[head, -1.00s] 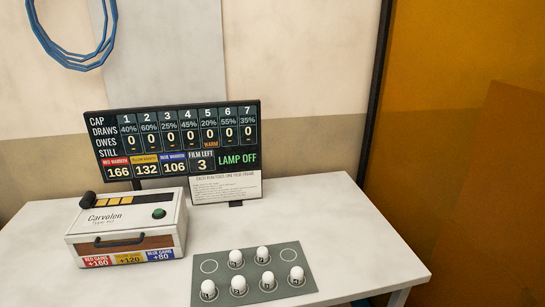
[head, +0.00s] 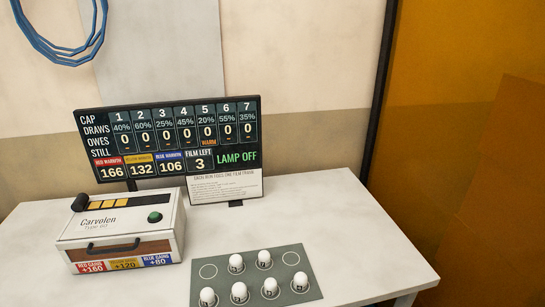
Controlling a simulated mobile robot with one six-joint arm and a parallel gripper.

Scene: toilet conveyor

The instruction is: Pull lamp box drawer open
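The drawer looks shut, flush with the box. My gripper is in neither frame.
A dark display board (head: 172,140) reading "LAMP OFF" stands behind the box. A grey mat (head: 240,262) with several white caps lies right of the box on the white table (head: 350,225). A blue cable hangs on the wall. An orange panel (head: 470,140) stands at the right.

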